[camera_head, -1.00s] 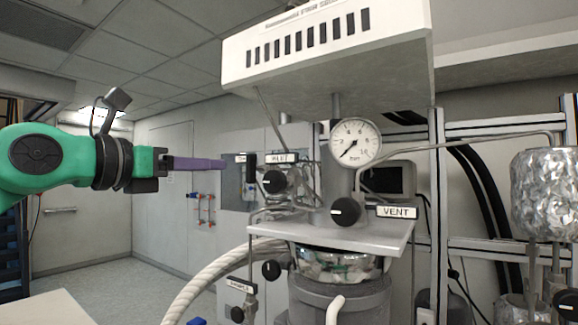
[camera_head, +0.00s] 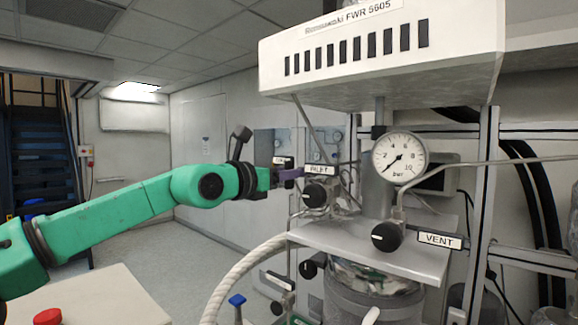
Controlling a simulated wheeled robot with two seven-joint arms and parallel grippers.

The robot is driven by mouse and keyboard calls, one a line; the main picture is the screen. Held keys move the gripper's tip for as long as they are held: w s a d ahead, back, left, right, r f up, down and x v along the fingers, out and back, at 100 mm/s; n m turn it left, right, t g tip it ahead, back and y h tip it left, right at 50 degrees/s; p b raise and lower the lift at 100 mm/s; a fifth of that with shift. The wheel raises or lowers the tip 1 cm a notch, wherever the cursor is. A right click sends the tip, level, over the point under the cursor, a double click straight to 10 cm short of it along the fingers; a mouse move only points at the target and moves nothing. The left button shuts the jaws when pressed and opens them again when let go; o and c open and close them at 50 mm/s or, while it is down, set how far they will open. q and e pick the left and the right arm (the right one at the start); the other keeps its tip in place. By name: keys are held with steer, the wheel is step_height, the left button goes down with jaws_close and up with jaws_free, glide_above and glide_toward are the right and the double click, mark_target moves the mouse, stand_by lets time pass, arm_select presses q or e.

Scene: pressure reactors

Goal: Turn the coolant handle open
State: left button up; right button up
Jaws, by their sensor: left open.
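A dark part with a small white label (camera_head: 283,160) shows just above and behind the fingers. Its words are too small to read, and I cannot tell whether it is the coolant handle or whether the fingers touch it. A blue handle (camera_head: 237,300) stands low at the front, left of the reactor. My right gripper is not in view.
The INLET knob (camera_head: 314,195) and VENT knob (camera_head: 385,237) sit by the metal shelf (camera_head: 350,240), below the pressure gauge (camera_head: 399,158). A thick white hose (camera_head: 240,272) curves down at the left. A red button (camera_head: 47,317) is at the lower left. Open floor lies behind my arm.

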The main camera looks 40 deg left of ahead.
arm_select(q)
jaws_close()
